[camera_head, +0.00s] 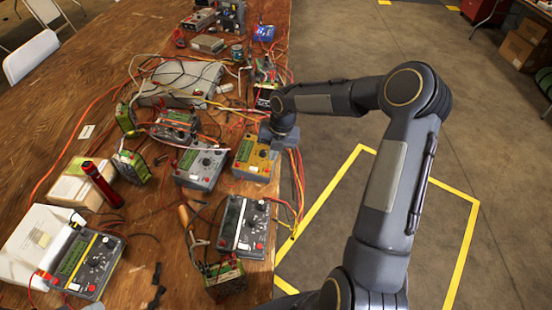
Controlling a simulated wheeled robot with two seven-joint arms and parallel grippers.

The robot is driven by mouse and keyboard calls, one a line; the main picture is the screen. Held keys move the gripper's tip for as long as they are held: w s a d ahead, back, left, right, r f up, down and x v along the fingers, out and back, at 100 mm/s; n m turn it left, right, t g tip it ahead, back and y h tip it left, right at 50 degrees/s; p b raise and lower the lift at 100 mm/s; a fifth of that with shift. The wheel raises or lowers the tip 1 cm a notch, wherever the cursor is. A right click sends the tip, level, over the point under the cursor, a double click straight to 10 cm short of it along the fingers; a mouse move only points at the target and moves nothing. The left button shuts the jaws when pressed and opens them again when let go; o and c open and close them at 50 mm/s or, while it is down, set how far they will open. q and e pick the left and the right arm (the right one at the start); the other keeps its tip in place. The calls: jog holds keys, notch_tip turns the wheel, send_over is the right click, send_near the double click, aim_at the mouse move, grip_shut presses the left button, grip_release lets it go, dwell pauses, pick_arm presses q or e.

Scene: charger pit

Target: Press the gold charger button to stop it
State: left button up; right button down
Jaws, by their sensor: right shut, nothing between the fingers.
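The gold charger (250,157) lies on the wooden table near its right edge, with a small display and a knob on its face. My right gripper (267,142) comes in from the right and points down at the charger's upper right part. It is shut and empty. Its tips are small here, and I cannot tell whether they touch the face. The gripper and wrist hide part of the charger's top; which button lies under them cannot be made out. My left gripper is not in view.
A grey charger (200,166) stands close to the left of the gold one, and a dark charger (244,226) sits in front. Red and orange cables (297,180) hang over the table's right edge. More chargers, battery packs and a red flashlight (102,184) crowd the wooden table (75,55).

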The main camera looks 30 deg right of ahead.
notch_tip(320, 180, up, 8)
jog(key=shift+s+d+f, duration=0.2)
jog(key=shift+s+d, duration=0.1)
dwell(0.7)
jog(key=s+a+r+m+t, duration=0.1)
jog(key=s+a+r+m, duration=0.1)
jog(key=s+r+m, duration=0.45)
jog(key=s+a+r+m+t, duration=0.1)
jog(key=s+a+r+m, duration=0.2)
jog(key=s+m, duration=0.7)
jog(key=s+a+f+m+t+y, duration=0.2)
jog(key=s+a+m, duration=0.2)
jog(key=s+m, duration=0.8)
jog(key=m, duration=0.3)
jog(key=shift+a+f, duration=0.15)
